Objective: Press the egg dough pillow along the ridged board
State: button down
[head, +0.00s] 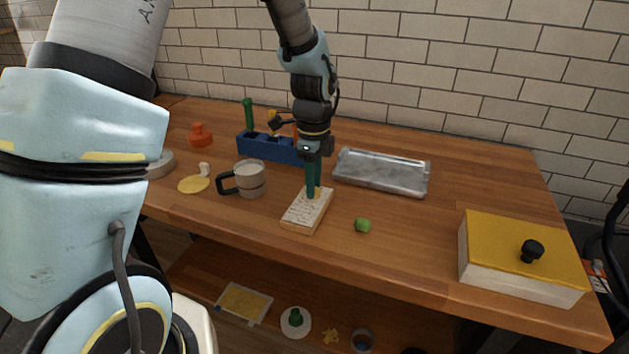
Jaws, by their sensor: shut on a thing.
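The ridged board (294,222) is a small pale board lying on the table near the middle. My gripper (313,194) points down with its dark green fingers over the far part of the board. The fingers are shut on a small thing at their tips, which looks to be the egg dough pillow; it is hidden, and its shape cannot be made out. Whether it touches the board cannot be told. A small green lump (363,225) lies on the table to the right of the board.
A blue holder (262,148) and a metal tray (382,172) lie behind. A yellow-lidded box (522,256) stands right. The table between lump and box is clear.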

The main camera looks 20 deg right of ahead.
jog(key=shift+s+a, duration=0.25)
jog(key=shift+s, duration=0.05)
jog(key=shift+s+a, duration=0.1)
jog(key=shift+s+a+f, duration=0.15)
jog(key=shift+s+a, duration=0.2)
jog(key=shift+s+a, duration=0.35)
jog(key=shift+s, duration=0.05)
jog(key=shift+s+a, duration=0.15)
jog(key=shift+s+a, duration=0.25)
jog(key=shift+s, duration=0.05)
jog(key=shift+s+a, duration=0.15)
jog(key=shift+s+a+p, duration=0.2)
jog(key=shift+a+p, duration=0.05)
jog(key=shift+p, duration=0.1)
